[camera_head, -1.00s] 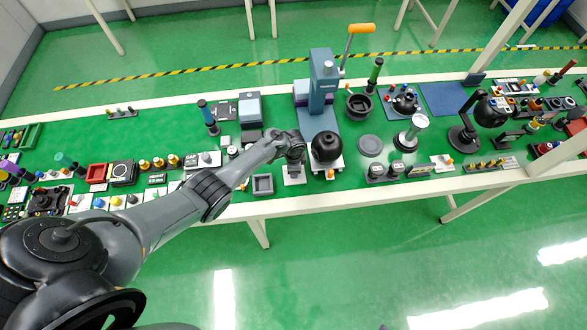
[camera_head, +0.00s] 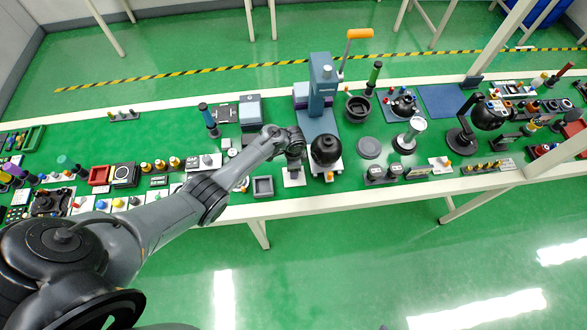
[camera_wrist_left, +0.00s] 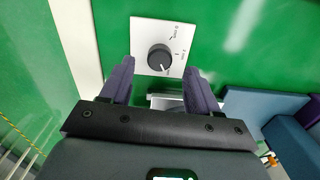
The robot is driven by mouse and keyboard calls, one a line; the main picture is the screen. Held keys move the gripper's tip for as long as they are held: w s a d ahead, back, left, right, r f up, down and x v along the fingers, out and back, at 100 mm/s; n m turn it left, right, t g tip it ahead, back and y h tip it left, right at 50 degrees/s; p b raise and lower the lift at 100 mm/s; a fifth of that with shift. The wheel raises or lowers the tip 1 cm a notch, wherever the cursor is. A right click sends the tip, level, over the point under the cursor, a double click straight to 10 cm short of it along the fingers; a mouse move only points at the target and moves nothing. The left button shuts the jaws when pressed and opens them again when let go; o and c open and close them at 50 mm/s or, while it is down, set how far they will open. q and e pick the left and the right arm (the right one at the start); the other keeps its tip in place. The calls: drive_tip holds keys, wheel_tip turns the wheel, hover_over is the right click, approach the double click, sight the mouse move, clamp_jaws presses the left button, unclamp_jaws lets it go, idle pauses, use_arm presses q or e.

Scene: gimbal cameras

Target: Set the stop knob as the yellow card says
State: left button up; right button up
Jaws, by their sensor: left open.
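A round dark knob (camera_wrist_left: 160,58) with a white pointer line sits on a white plate (camera_wrist_left: 145,30) in the left wrist view. The pointer points toward the gripper side of the plate, slightly right. In the head view my left gripper (camera_head: 294,166) is over the white plate (camera_head: 293,182) and hides the knob. I cannot make out the yellow card. My right gripper is not in view.
A black round device (camera_head: 326,150) stands close to the right of my left gripper. A blue press (camera_head: 321,88) with an orange handle stands behind it. Green bench surface shows between the things.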

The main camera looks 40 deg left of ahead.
use_arm(q)
wheel_tip(320, 180, up, 7)
drive_tip(key=p, duration=0.2)
idle(0.5)
